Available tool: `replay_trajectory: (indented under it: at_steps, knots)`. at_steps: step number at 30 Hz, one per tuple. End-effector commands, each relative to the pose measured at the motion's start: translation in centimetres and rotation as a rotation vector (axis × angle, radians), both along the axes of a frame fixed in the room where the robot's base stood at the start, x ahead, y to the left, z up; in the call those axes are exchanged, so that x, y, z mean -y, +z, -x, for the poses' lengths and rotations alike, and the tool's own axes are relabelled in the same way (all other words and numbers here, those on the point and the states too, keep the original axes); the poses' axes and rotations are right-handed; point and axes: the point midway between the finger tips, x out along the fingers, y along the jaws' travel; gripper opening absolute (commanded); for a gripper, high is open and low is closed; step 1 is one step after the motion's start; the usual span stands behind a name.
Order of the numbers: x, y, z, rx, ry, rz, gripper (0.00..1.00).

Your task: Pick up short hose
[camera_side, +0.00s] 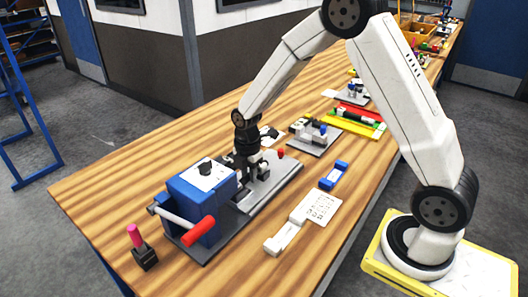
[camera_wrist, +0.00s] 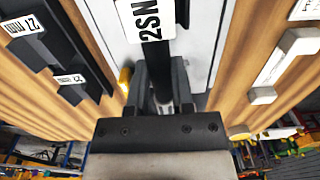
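In the side view my gripper (camera_side: 248,172) points down, low over a grey plate (camera_side: 282,178) just right of a blue machine. In the wrist view its two dark fingers (camera_wrist: 160,90) stand apart, one on each side of a dark, narrow piece (camera_wrist: 163,78). This piece looks like a hose, running up to a white "2SN" label (camera_wrist: 150,20). I cannot tell whether the fingers touch it. Which one is the short hose is unclear.
The blue machine (camera_side: 203,192) with a red-ended handle (camera_side: 198,230) stands close left of my gripper. A grey tray (camera_side: 314,138) sits behind. Bare wood lies along the front.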

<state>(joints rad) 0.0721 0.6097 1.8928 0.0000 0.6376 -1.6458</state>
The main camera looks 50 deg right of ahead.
Motion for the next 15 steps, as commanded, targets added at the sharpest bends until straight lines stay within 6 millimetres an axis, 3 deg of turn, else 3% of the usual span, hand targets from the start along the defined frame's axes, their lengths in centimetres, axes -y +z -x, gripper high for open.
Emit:
replay_trajectory:
  at_steps: [15]
  knots:
    - [0.00, 0.36, -0.06, 0.002, 0.000, 0.000, 0.00]
